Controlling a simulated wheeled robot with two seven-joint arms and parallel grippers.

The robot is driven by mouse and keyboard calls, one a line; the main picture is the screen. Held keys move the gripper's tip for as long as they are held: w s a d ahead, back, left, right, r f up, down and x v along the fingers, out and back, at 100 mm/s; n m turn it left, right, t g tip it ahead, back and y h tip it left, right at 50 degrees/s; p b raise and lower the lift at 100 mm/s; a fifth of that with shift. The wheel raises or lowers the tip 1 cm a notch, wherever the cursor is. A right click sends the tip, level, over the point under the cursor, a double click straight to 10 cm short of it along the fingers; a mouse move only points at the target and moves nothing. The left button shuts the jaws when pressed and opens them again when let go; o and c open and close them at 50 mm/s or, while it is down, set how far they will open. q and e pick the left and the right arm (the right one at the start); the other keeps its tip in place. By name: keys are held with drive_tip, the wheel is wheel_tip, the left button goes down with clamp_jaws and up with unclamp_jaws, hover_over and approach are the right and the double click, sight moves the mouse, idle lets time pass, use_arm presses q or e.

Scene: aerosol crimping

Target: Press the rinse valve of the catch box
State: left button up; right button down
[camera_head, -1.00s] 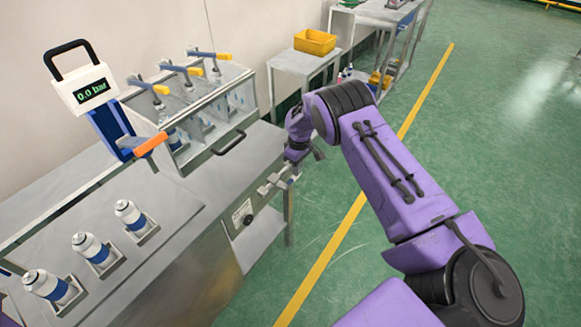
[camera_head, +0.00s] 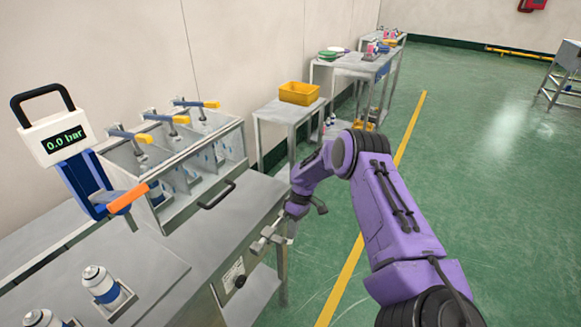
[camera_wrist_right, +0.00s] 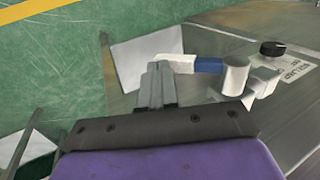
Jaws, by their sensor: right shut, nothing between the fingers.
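The catch box (camera_head: 172,178) is a metal box with clear panels on the bench, with a black handle on its front. A metal valve fitting (camera_head: 262,241) sticks out from the bench front below it. In the right wrist view the fitting (camera_wrist_right: 236,75) has a lever (camera_wrist_right: 208,65) with a blue band and a white end. My right gripper (camera_head: 288,222) is shut and empty beside this fitting. In the right wrist view its fingertips (camera_wrist_right: 158,72) are at the lever's white end; I cannot tell whether they touch it. My left gripper is not in view.
A black knob (camera_wrist_right: 272,48) and a label are beside the fitting. Orange-handled clamps (camera_head: 172,118) sit on the box. A gauge reading 0.0 bar (camera_head: 65,139) and cans (camera_head: 99,284) stand left. The floor (camera_head: 465,200) at right is clear.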

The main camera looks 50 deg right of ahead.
drive_tip(key=shift+s+f, duration=0.1)
drive_tip(key=shift+f, duration=0.3)
drive_tip(key=shift+b, duration=0.3)
drive_tip(key=w+d+r+b, duration=0.2)
drive_tip(key=d+r+b, duration=0.1)
drive_tip(key=d+r, duration=0.5)
drive_tip(key=shift+w+d+r+b, duration=0.15)
drive_tip(key=shift+w+d+b, duration=0.15)
drive_tip(key=shift+d, duration=1.15)
